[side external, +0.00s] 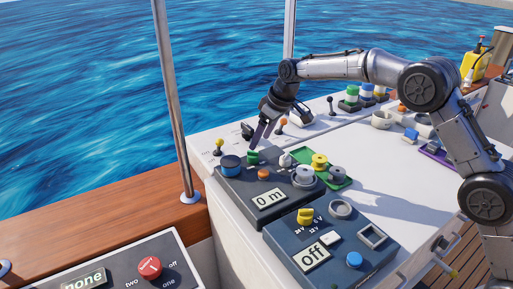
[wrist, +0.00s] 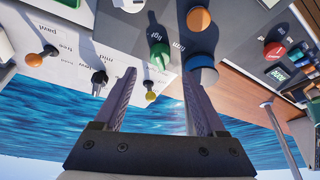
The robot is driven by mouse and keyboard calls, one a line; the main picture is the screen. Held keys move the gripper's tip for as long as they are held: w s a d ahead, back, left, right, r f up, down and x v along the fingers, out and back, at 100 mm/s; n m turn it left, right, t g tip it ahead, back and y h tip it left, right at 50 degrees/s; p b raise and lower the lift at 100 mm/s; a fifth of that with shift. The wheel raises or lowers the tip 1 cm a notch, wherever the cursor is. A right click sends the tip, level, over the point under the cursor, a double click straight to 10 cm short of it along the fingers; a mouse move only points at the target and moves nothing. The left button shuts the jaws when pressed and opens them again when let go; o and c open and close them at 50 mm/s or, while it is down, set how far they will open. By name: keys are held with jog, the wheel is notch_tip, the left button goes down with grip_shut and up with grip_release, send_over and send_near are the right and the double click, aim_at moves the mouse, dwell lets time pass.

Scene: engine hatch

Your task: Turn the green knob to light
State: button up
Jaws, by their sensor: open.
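The green knob (side external: 253,157) sits near the back edge of a dark control box, beside a blue round knob (side external: 231,161). In the wrist view the green knob (wrist: 159,53) lies beyond and between my fingertips, with partly cut-off lettering beside it that seems to start "ligh". My gripper (side external: 264,135) is just above the green knob in the side view. In the wrist view my gripper (wrist: 160,74) is open, with nothing between its fingers. I cannot tell from these frames whether a finger touches the knob.
The blue knob (wrist: 201,72) is close to one fingertip. An orange button (side external: 263,174) and a "0 m" display (side external: 269,198) share the box. Levers with yellow (side external: 218,143) and orange (side external: 282,122) balls stand behind. A green tray (side external: 335,183) lies to the right.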

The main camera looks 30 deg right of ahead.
jog(key=v, duration=0.7)
jog(key=s+d+r+t, duration=0.2)
jog(key=s+r, duration=0.4)
jog(key=r, duration=0.5)
jog(key=s+d+r+m, duration=0.1)
jog(key=s+d+r, duration=0.1)
jog(key=s, duration=0.5)
jog(key=s+d+r, duration=0.1)
jog(key=s+r, duration=0.2)
jog(key=s, duration=0.4)
jog(key=s+d+f+m+h, duration=0.1)
jog(key=s+f, duration=0.7)
jog(key=s, duration=0.3)
jog(key=s+d+f+m, duration=0.2)
jog(key=s+f, duration=0.6)
jog(key=s, duration=0.3)
jog(key=shift+s+m+h, duration=0.3)
jog(key=shift+s+h, duration=0.1)
jog(key=shift+r, duration=0.1)
